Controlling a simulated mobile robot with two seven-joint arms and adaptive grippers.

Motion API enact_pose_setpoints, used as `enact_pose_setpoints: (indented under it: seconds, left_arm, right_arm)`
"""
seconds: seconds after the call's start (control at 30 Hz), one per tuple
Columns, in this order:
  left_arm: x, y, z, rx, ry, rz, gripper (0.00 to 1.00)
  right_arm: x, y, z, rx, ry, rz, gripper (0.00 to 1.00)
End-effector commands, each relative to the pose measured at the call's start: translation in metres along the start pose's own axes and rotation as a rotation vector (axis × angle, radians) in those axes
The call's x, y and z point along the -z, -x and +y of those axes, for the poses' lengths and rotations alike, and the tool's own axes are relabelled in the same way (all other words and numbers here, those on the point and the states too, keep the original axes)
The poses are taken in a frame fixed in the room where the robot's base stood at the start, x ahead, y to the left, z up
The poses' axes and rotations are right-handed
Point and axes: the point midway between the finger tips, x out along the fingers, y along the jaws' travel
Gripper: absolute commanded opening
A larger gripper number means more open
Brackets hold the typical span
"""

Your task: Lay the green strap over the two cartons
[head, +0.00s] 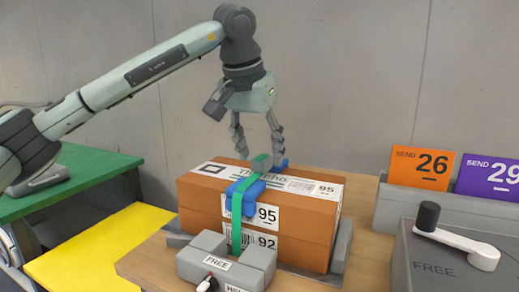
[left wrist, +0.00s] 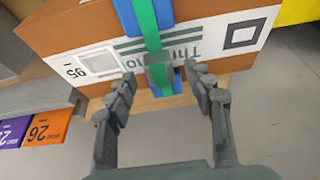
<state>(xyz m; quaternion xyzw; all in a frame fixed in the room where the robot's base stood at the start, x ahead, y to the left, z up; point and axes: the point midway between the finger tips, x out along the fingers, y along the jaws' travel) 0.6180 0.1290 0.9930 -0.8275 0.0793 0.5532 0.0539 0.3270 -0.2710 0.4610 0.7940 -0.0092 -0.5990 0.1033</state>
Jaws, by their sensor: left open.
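Two brown cartons are stacked, the upper one (head: 320,205) marked 95 and the lower one (head: 310,248) marked 92. The green strap (head: 236,225) hangs down the front face and runs back across the top. Blue pieces (head: 247,197) sit under it at the front and back top edges. In the left wrist view the strap (left wrist: 142,20) crosses the carton top, with a small grey block (left wrist: 159,71) on it. My left gripper (head: 259,155) is open above the far part of the strap, its fingers on either side. My right gripper is not in view.
A grey block marked FREE (head: 227,258) stands in front of the cartons on the wooden table (head: 150,262). Orange 26 (head: 421,168) and purple 29 (head: 490,178) signs stand at right, behind a grey box (head: 440,268) with a lever. A green-topped table (head: 95,175) is at left.

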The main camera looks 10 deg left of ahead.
Motion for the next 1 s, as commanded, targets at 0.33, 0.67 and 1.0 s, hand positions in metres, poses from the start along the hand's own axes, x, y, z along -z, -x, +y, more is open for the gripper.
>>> enact_pose_setpoints:
  seconds: [0.33,0.67,1.0]
  left_arm:
    - [0.001,0.043,0.0,0.0,0.001,0.005,0.53]
    - [0.001,0.106,0.0,0.0,0.0,0.002,0.53]
    - [0.0,0.12,0.0,0.0,0.0,-0.001,0.53]
  right_arm:
    - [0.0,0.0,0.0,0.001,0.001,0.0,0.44]
    - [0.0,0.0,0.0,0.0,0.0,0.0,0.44]
    - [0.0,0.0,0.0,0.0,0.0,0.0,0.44]
